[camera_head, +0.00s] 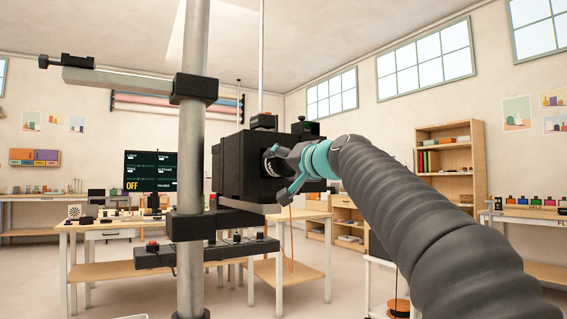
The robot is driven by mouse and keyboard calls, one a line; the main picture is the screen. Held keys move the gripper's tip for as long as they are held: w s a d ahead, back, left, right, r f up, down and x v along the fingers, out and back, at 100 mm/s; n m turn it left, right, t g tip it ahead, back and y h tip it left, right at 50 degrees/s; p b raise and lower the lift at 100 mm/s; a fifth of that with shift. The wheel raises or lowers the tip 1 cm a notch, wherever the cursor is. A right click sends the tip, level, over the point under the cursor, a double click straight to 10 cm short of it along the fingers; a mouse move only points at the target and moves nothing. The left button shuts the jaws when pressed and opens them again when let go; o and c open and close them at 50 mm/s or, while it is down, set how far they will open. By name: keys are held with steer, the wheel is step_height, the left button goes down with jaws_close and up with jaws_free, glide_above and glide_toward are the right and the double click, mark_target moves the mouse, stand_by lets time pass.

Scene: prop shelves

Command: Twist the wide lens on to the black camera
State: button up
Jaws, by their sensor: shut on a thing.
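The black camera (237,168) is a large box mounted beside a grey vertical column. My gripper (278,172), at the end of my grey ribbed arm with a teal wrist, is at the camera's right-hand face. It is shut on a dark round lens (270,165) with light marks round its rim. The lens is at the camera's face; I cannot tell whether it is seated or only touching. My gripper's fingers hide part of the lens and the mount behind it.
The vertical column (192,130) with a side arm (125,82) stands left of the camera. A black bar (207,254) with knobs is below. A wooden table (100,225), a monitor (150,171) reading OFF and a shelf unit (452,175) stand behind. Open floor shows between the furniture.

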stand_by(0.4)
steer(key=shift+r+m+p, duration=0.1)
steer(key=shift+m+p, duration=0.55)
steer(key=shift+m, duration=0.85)
steer(key=shift+p, duration=0.35)
steer(key=shift+a+m+p, duration=0.1)
steer(key=shift+m+p, duration=0.3)
steer(key=shift+m, duration=1.1)
steer(key=shift+p, duration=0.45)
steer(key=shift+m+p, duration=0.7)
steer(key=shift+m, duration=0.8)
